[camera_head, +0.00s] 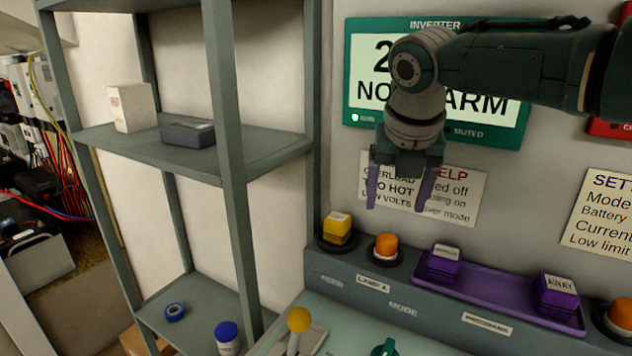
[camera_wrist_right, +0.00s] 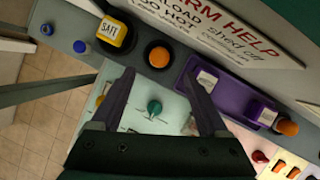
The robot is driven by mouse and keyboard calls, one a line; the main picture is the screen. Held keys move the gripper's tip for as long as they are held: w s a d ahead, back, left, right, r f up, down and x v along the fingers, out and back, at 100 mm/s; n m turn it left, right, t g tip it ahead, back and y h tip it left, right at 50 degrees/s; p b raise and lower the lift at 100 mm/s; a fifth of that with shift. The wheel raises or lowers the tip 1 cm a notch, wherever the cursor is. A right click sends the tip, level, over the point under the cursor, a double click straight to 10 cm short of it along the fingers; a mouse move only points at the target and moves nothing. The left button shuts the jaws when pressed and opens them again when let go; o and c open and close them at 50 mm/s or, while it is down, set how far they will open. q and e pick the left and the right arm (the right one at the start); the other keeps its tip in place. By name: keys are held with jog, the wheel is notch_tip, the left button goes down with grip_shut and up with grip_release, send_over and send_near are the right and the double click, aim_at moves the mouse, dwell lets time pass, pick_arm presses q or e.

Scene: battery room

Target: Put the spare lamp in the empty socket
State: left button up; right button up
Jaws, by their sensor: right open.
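An orange dome lamp (camera_head: 385,245) sits in a dark ring on the ledge above the label LAMP A. It also shows in the right wrist view (camera_wrist_right: 158,56). A second orange dome (camera_head: 621,315) sits in a dark ring at the right edge, also seen in the wrist view (camera_wrist_right: 287,127). I cannot tell whether either is the spare lamp, and I make out no empty socket. My right gripper (camera_head: 398,203) is open and empty, pointing down above the ledge in front of the help sign. My left gripper is out of view.
A yellow SAFE block (camera_head: 338,228) stands left of the lamp. A purple tray (camera_head: 492,288) holds purple blocks to its right. A yellow-knobbed lever (camera_head: 299,320) and green knob (camera_head: 385,347) stand lower. A metal shelf (camera_head: 240,155) rises left; the wall display (camera_head: 360,85) is behind my arm.

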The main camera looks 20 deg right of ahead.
jog(key=s+a+f+m+g+y, duration=0.1)
jog(key=s+a+f+m+y, duration=0.1)
jog(key=s+a+f+m, duration=0.4)
jog(key=s+a+f+m+y, duration=0.2)
jog(key=s+a+f, duration=0.1)
jog(key=s+a, duration=0.65)
jog(key=s+d+r+m, duration=0.2)
jog(key=s+d+m, duration=0.1)
jog(key=s+m, duration=0.5)
jog(key=s+d+r+m+h, duration=0.1)
jog(key=s+d+r+m, duration=0.1)
jog(key=s+m, duration=0.7)
jog(key=d+m, duration=0.1)
jog(key=m, duration=0.2)
jog(key=shift+s+t+h+p, duration=0.15)
jog(key=shift+t+h+p, duration=0.15)
